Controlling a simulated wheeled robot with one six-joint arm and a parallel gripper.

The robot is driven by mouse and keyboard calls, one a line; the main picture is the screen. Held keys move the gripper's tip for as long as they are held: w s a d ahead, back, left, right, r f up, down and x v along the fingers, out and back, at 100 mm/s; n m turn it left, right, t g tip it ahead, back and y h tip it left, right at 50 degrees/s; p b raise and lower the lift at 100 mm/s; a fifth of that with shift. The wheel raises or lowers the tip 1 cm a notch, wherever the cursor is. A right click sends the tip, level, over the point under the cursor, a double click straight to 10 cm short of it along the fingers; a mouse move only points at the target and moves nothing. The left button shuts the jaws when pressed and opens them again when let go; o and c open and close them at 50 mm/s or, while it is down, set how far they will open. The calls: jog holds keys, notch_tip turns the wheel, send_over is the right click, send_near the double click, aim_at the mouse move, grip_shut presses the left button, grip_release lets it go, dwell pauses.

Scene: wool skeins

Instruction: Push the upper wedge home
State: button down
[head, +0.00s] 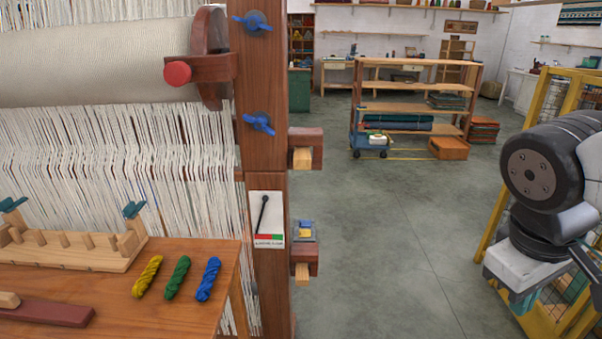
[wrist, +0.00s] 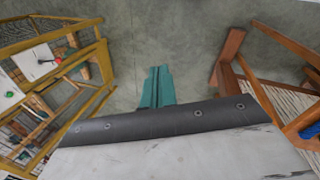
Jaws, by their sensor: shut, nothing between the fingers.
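The upper wedge (head: 302,158) is a pale wood piece in the dark upper tenon block (head: 308,140) on the right side of the loom post (head: 262,90). Its pale end shows below the block; how deep it sits I cannot tell. A similar lower wedge (head: 302,273) sits in the lower tenon block (head: 305,257). My gripper (head: 523,302) is at the far right of the head view, well apart from both wedges. In the wrist view its teal fingers (wrist: 157,85) are together and empty over bare floor. The wedges cannot be made out in the wrist view.
A yellow mesh frame (head: 497,210) stands close by my arm at the right. Open grey floor (head: 400,230) lies between it and the loom. A table (head: 190,255) with yellow, green and blue skeins stands front left. A shelf rack (head: 415,105) is farther back.

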aim_at(302, 167)
jog(key=w+a+r+n+t+h, duration=0.25)
jog(key=w+n+t+h, duration=0.5)
jog(key=w+n, duration=0.7)
jog(key=w+a+n+t+y, duration=0.1)
jog(key=a+n+t+y, duration=0.2)
jog(key=a+n, duration=0.3)
jog(key=w+a+f+n+t+y, duration=0.1)
jog(key=w+a+n+t+y, duration=0.1)
jog(key=a+n, duration=0.4)
jog(key=w+a+n+t+y, duration=0.2)
jog(key=a+n+t+y, duration=0.3)
jog(key=a, duration=0.9)
jog(key=shift+a+f+n, duration=0.2)
jog(key=shift+f+n, duration=0.15)
jog(key=shift+n, duration=0.2)
jog(key=w, duration=1.4)
jog(key=shift+d, duration=0.3)
